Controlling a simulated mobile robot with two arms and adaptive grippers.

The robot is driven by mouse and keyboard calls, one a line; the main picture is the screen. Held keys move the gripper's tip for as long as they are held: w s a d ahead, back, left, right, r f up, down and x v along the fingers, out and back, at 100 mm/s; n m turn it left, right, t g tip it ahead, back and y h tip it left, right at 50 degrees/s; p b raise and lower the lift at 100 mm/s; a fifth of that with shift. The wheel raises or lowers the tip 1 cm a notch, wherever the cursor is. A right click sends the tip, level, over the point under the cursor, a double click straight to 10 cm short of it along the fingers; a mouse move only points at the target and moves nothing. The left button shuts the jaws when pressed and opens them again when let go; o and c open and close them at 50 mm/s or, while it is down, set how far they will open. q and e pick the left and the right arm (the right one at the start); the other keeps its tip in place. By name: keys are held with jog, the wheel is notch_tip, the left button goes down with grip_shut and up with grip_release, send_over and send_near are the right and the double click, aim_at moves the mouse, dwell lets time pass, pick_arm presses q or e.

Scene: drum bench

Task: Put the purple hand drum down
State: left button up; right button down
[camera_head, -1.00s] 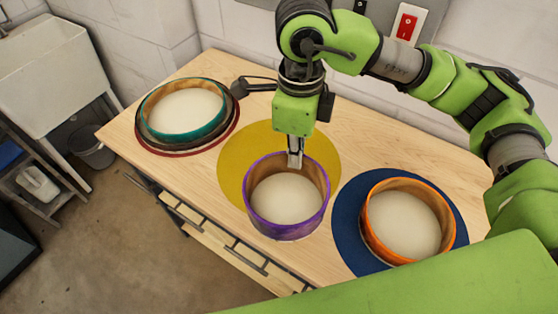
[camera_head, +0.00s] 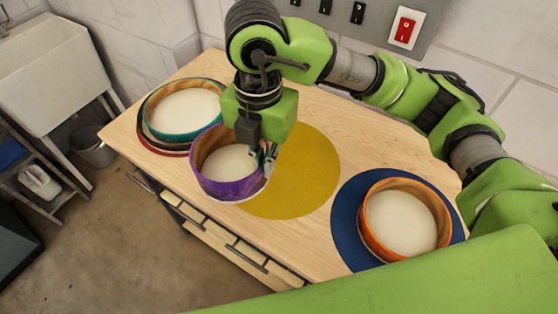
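The purple hand drum (camera_head: 228,188) has a pale skin and a wooden inner wall. It is left of centre, partly over the left edge of the yellow round mat (camera_head: 300,185). My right gripper (camera_head: 266,162) points down at the drum's right side, with its fingers on the rim wall, and is shut on it. My gripper body hides part of the drum's far rim. I cannot tell whether the drum's underside touches the table. My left gripper is not in view.
A teal drum (camera_head: 150,125) sits at the table's left, on a dark ring over a red mat, close to the purple drum. An orange drum (camera_head: 375,240) stands on a blue mat (camera_head: 346,215) at right. Most of the yellow mat is bare.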

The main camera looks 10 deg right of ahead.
jog(key=shift+a+r+m, duration=0.1)
jog(key=shift+a+m, duration=0.2)
jog(key=shift+m, duration=0.5)
jog(key=shift+d, duration=0.1)
jog(key=w+d+f+p, duration=0.2)
jog(key=d+f, duration=0.1)
jog(key=f, duration=0.1)
jog(key=w+d+f+p, duration=0.2)
jog(key=w+d+f, duration=0.1)
jog(key=d+f, duration=0.1)
jog(key=w+d+f+p, duration=0.2)
jog(key=w+d+f, duration=0.1)
jog(key=d+f, duration=0.1)
jog(key=shift+d+p, duration=0.15)
jog(key=shift+p, duration=0.2)
jog(key=shift+f, duration=0.55)
jog(key=c, duration=2.3)
grip_release()
jog(key=shift+r, duration=0.15)
